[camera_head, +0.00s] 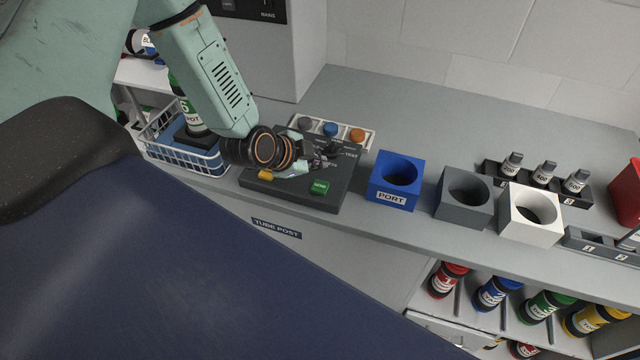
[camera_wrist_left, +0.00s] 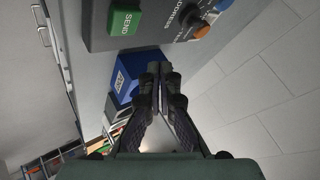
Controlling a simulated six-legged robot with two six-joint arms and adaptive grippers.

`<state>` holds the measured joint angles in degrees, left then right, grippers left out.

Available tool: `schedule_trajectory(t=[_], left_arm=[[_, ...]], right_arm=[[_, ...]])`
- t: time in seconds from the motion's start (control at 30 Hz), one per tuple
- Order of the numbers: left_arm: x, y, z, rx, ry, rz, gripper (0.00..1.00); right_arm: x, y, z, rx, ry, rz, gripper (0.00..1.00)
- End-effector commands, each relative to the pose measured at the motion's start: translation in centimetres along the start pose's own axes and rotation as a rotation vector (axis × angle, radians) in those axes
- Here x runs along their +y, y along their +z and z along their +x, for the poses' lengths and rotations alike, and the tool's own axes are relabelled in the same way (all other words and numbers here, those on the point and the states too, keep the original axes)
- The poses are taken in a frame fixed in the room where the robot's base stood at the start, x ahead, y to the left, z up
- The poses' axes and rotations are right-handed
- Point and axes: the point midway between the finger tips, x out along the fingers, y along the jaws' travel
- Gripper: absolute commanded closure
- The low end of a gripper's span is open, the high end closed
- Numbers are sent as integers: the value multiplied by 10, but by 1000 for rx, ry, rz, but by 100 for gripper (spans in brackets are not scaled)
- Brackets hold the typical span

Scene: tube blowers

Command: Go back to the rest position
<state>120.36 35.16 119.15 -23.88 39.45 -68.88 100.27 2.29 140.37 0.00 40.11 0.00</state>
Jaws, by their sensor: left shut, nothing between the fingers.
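My left arm comes in from the left in the head view, and my left gripper (camera_head: 325,154) is over the dark control panel (camera_head: 262,193). Its fingers are shut and empty. In the left wrist view the fingers of the left gripper (camera_wrist_left: 160,72) meet in front of the blue port block (camera_wrist_left: 127,72). The green SEND button (camera_head: 319,187) is on the panel, just below the fingers; it also shows in the left wrist view (camera_wrist_left: 124,20). My right gripper is in neither view.
A wire basket (camera_head: 160,150) with a green canister (camera_head: 188,110) stands left of the panel. The blue port block (camera_head: 396,181), a grey block (camera_head: 464,197) and a white block (camera_head: 531,212) stand to the right. Coloured canisters lie on the shelf below. A wall closes the back.

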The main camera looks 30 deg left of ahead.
Motion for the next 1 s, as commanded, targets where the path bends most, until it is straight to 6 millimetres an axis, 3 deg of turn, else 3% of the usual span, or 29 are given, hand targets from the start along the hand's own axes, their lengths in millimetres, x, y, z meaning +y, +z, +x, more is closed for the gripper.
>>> schedule_trajectory(t=[0.43,0.57,0.67,0.77,1.0], left_arm=[[0,0,0,0,0,-21,100],[1,2,-1,-8,-1,-168,100],[12,5,-5,-36,12,-376,100],[41,12,-4,-86,42,-567,100],[154,58,6,-302,117,-932,100]], right_arm=[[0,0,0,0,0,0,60],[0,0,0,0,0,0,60],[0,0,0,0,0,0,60],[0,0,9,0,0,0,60],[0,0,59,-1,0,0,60]])
